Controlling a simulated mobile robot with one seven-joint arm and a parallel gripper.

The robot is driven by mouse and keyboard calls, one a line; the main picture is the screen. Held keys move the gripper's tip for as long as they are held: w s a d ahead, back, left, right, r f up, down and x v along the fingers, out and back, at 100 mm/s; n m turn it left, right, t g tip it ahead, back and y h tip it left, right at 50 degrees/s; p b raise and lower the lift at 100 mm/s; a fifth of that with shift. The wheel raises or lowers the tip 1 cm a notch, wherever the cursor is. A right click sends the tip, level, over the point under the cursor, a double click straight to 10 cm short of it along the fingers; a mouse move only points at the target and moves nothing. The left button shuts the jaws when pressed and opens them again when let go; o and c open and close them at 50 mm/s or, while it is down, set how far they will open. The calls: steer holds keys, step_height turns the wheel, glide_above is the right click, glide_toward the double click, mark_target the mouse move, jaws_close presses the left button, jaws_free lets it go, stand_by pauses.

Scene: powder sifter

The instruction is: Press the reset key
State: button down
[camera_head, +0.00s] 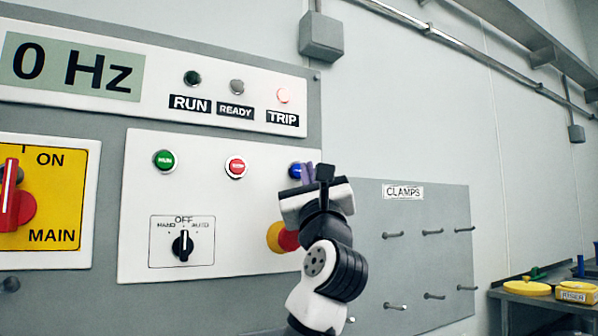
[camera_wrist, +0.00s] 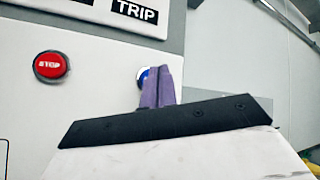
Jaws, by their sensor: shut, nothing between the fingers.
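The reset key is a round blue button (camera_head: 296,170) on the white control panel (camera_head: 200,200), right of the red stop button. In the wrist view the blue button (camera_wrist: 141,76) is mostly hidden behind my fingers, with its left edge showing. My gripper (camera_head: 308,172) is shut and empty, its purple fingertips in front of the blue button. In the wrist view the fingertips (camera_wrist: 158,85) overlap the button's right part. I cannot tell whether they touch it.
The green run button (camera_head: 164,160) and red stop button (camera_head: 236,166) are to the left. A red and yellow emergency knob (camera_head: 275,238) is partly behind my arm. A clamps board (camera_head: 425,250) with pegs is at right, beyond it a bench with yellow items (camera_head: 527,288).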

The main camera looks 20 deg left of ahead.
steer(key=shift+w+a, duration=0.1)
steer(key=shift+w+a, duration=0.2)
steer(key=shift+a, duration=0.05)
steer(key=shift+w+a+p, duration=0.25)
steer(key=shift+a+p, duration=0.1)
steer(key=shift+p, duration=0.1)
stand_by(0.7)
steer(key=shift+s+d, duration=0.1)
stand_by(0.3)
steer(key=shift+s+d, duration=0.4)
steer(key=shift+d, duration=0.15)
steer(key=s+d+b, duration=0.1)
steer(key=d, duration=0.1)
steer(key=s+d, duration=0.2)
steer(key=shift+b, duration=0.4)
steer(key=shift+a, duration=0.1)
stand_by(0.6)
